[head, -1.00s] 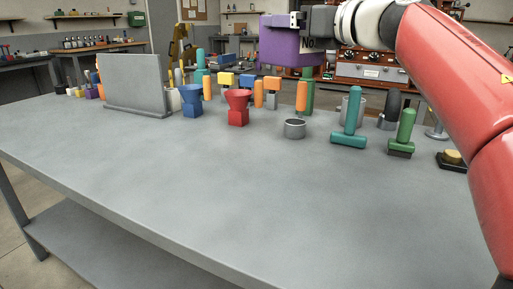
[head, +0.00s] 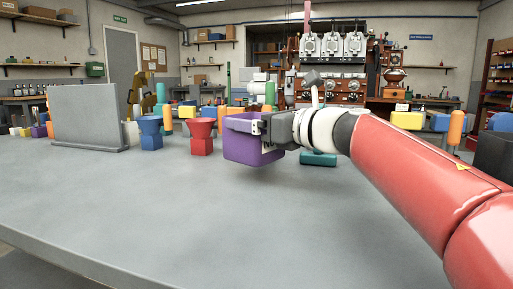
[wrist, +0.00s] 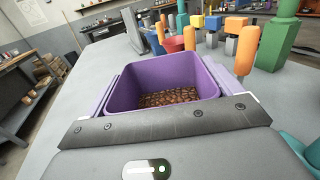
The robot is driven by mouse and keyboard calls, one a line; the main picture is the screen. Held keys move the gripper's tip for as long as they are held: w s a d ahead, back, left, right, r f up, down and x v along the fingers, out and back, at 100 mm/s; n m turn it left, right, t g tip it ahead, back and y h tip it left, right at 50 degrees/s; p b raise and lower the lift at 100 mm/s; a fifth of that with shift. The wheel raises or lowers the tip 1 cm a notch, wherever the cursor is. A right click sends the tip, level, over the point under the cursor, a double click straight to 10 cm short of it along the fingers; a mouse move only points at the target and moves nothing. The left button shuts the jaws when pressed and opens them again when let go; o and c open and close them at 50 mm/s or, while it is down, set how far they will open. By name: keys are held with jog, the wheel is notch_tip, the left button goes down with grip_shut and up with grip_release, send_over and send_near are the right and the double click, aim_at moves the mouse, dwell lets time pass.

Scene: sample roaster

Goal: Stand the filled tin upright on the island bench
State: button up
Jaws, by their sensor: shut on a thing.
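The tin is a purple open-topped box (head: 250,146). In the wrist view the tin (wrist: 165,75) holds brown beans (wrist: 178,97) on its floor. My gripper (head: 264,127) is shut on the tin, with a finger along each side of it in the wrist view. The tin is upright, with its opening up, low over the grey island bench (head: 190,210). I cannot tell whether its base touches the top.
A red funnel piece (head: 201,136) and a blue one (head: 150,132) stand left of the tin. A grey upright panel (head: 85,117) is farther left. A teal tool (head: 318,159) lies behind my wrist. The near bench top is clear.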

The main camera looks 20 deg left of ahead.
aim_at(257, 137)
jog(key=shift+f+b, duration=0.6)
jog(key=shift+f, duration=1.3)
jog(key=shift+f, duration=0.1)
jog(key=shift+f, duration=0.15)
jog(key=o, duration=0.9)
jog(key=shift+c, duration=0.2)
jog(key=shift+r, duration=0.35)
jog(key=v, duration=1.2)
jog(key=shift+f, duration=0.1)
